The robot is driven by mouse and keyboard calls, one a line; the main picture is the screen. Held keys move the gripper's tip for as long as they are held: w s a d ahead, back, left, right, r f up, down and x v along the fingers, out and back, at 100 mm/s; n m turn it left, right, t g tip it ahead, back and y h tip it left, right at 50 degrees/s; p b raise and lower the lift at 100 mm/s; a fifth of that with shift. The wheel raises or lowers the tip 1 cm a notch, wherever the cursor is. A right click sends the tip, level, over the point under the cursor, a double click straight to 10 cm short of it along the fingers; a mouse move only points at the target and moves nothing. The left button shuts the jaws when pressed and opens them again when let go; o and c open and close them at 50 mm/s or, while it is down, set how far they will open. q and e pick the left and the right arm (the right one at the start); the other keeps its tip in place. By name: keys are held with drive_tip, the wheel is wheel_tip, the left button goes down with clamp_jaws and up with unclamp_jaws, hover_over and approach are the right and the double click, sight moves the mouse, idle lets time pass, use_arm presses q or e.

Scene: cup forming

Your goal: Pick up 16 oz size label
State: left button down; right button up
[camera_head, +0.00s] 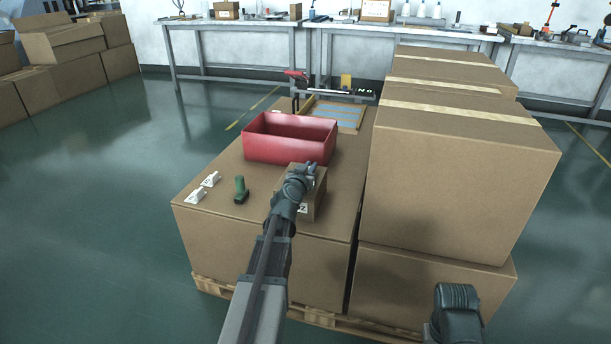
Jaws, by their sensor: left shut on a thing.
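My left gripper (306,170) is above the back part of a small cardboard box (316,195) on the big carton. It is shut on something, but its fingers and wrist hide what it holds. The small box has a white marking with dark print (302,208) on its front, partly behind my arm. Two small white label pieces with dark marks lie at the carton's left edge, one nearer (195,195) and one farther (210,180). Their print is too small to read. Only a part of my right arm shows at the bottom right; its gripper is out of view.
A red open bin (290,138) stands behind the small box. A green object (241,190) stands left of my arm. A tape dispenser (297,78) and a framed tray (338,114) lie farther back. Tall stacked cartons (465,180) block the right side.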

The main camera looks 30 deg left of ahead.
use_arm(q)
drive_tip(key=shift+r+p, duration=0.8)
drive_tip(key=shift+s+d+r+p, duration=0.1)
drive_tip(key=shift+d+r+p, duration=0.05)
drive_tip(key=shift+r+p, duration=0.5)
drive_tip(key=shift+s+d+r+p, duration=0.1)
drive_tip(key=shift+r+p, duration=0.5)
drive_tip(key=s+d, duration=0.7)
drive_tip(key=d, duration=0.6)
drive_tip(key=shift+s+d+r+p, duration=0.2)
drive_tip(key=shift+r+p, duration=0.25)
drive_tip(key=shift+r, duration=0.1)
